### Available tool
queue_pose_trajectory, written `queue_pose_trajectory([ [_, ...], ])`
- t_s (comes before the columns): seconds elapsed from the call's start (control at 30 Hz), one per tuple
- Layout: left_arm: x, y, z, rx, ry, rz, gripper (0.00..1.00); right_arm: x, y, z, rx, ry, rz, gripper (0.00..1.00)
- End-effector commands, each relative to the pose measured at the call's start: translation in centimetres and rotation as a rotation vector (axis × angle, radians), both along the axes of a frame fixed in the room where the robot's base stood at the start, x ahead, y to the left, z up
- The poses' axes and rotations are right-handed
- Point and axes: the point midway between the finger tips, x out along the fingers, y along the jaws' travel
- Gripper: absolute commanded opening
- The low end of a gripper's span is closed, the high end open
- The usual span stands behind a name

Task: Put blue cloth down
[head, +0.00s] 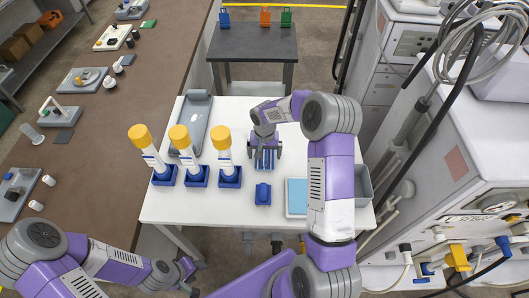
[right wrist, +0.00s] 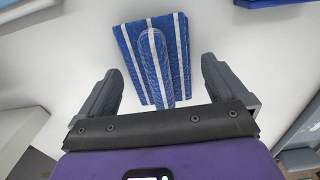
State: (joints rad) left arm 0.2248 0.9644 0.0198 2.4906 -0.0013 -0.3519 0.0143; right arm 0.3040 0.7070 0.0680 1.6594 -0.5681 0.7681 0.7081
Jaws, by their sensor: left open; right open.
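The blue cloth (right wrist: 172,52) has white stripes and a raised fold in its middle. In the right wrist view it lies against the white table (right wrist: 60,75), between the spread fingers and beyond them. My right gripper (right wrist: 163,85) is open, with a gap between each finger and the fold. In the head view the right gripper (head: 265,148) is above the table's middle and hides part of the cloth (head: 264,162). My left gripper (head: 190,278) is open and empty at the lower left, away from the cloth, beyond the table's front left corner.
Three yellow-capped bottles (head: 181,142) stand in blue holders left of the cloth. A grey tray (head: 191,120) lies behind them. A small blue block (head: 263,194) sits in front of the cloth. A light-blue pad (head: 297,195) and grey bin (head: 363,185) are at right.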

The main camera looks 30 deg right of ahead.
Motion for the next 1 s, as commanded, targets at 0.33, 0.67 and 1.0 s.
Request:
queue_pose_trajectory([
  [0.33,0.0,0.0,0.5,0.0,0.0,0.0,0.5,0.1,0.0,2.4,-0.001,-0.004,-0.002,0.99],
  [0.67,0.0,0.0,1.1,0.0,0.0,0.0,0.5,0.1,0.0,9.5,0.0,-0.004,0.0,0.99],
  [1.0,0.0,0.0,1.3,0.0,0.0,0.0,0.5,0.0,0.0,12.4,-0.001,-0.001,0.0,0.99],
])
